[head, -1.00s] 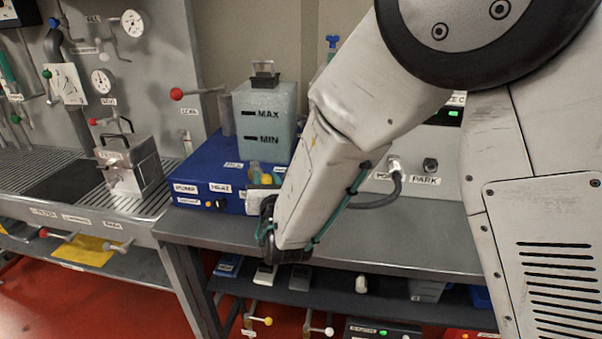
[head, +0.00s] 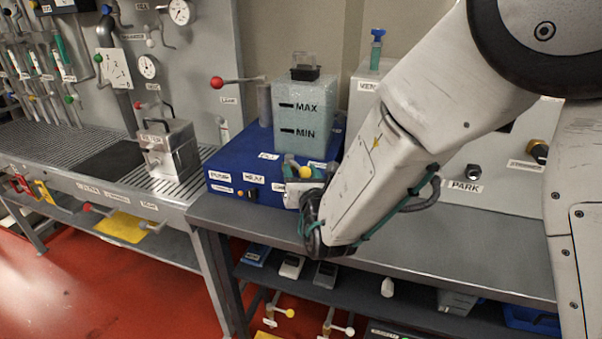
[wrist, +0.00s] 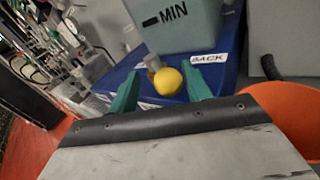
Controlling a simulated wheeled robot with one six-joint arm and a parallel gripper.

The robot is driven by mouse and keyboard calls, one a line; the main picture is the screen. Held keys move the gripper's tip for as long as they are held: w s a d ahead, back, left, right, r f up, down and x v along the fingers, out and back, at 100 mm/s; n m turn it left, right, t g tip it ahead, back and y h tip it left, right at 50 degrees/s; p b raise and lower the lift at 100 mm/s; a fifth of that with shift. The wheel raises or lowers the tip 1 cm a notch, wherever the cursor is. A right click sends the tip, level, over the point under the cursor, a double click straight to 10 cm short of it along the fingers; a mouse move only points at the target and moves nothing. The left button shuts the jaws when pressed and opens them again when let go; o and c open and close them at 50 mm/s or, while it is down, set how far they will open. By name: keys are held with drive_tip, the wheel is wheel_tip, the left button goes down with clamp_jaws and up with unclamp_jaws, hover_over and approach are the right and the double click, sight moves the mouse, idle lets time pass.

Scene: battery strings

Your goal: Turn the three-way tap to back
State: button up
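The three-way tap shows as a yellow ball knob (head: 305,172) on a grey stem, in front of the translucent tank marked MAX and MIN (head: 290,115), on the blue base (head: 232,160). In the wrist view the yellow knob (wrist: 167,81) sits between the two green fingers of my gripper (wrist: 162,82). The fingers are apart, with a gap visible at the left of the knob; contact at the right is unclear. A BACK label (wrist: 209,59) lies on the blue base, right of the knob. In the head view my gripper (head: 304,165) partly covers the tap.
A red-knobbed lever (head: 217,82) sticks out left of the tank. A metal box with a handle (head: 168,150) stands on the grating bench at left. The grey bench top (head: 430,235) is clear at its front. An orange curved thing (wrist: 285,110) is at right in the wrist view.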

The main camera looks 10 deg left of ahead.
drive_tip(key=v, duration=0.8)
drive_tip(key=shift+w, duration=0.1)
